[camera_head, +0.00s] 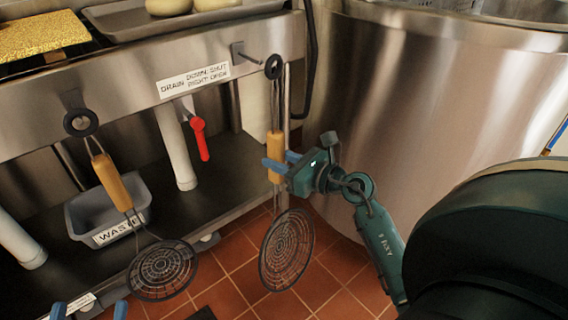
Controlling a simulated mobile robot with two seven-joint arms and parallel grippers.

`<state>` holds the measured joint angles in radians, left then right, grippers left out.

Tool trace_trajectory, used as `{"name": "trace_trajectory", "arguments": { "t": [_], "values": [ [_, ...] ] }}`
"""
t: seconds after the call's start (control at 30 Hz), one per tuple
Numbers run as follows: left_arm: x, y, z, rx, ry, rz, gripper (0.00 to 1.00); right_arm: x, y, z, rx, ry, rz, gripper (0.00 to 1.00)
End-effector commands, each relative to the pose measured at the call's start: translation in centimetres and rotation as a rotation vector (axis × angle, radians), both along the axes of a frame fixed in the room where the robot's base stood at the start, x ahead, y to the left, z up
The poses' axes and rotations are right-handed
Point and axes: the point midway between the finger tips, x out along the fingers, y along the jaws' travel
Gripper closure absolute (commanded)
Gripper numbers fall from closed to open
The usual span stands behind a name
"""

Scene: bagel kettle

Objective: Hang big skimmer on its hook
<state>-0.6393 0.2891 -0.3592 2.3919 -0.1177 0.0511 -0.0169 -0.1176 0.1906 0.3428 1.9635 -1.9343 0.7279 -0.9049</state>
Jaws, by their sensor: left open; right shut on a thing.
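The skimmer in my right gripper, which I take to be the big one, has a round dark wire mesh (286,250), an orange handle (275,150) and a black ring (273,67) on top. It hangs nearly upright. My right gripper (274,168) is shut on the lower handle. The hook (248,56) sticks out from the steel front edge. The ring is at the hook's tip; I cannot tell whether it is around it. Only the blue fingertips of my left gripper (90,311) show at the bottom left, apart and empty.
Another skimmer (116,182) hangs tilted from a left hook. Behind are a grey waste bin (76,218), white pipes (177,150) and a red valve lever (201,140). A large steel kettle (430,110) stands right. Red tile floor (335,270) lies below.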

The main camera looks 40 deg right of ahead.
Motion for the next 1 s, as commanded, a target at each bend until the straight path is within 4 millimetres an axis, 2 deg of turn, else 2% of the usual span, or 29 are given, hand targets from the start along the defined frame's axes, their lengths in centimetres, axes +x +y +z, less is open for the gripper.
{"name": "trace_trajectory", "arguments": {
  "t": [0.7,1.0],
  "values": [
    [0.2,-0.2,0.2,-0.033,-0.009,-0.012,0.39,4.2,0.3,-0.2,0.001,-0.005,-0.001,1.0],
    [0.2,-0.3,0.1,-0.043,-0.006,-0.017,0.39,5.4,0.4,-0.7,-0.001,-0.004,-0.001,1.0]
  ]
}}
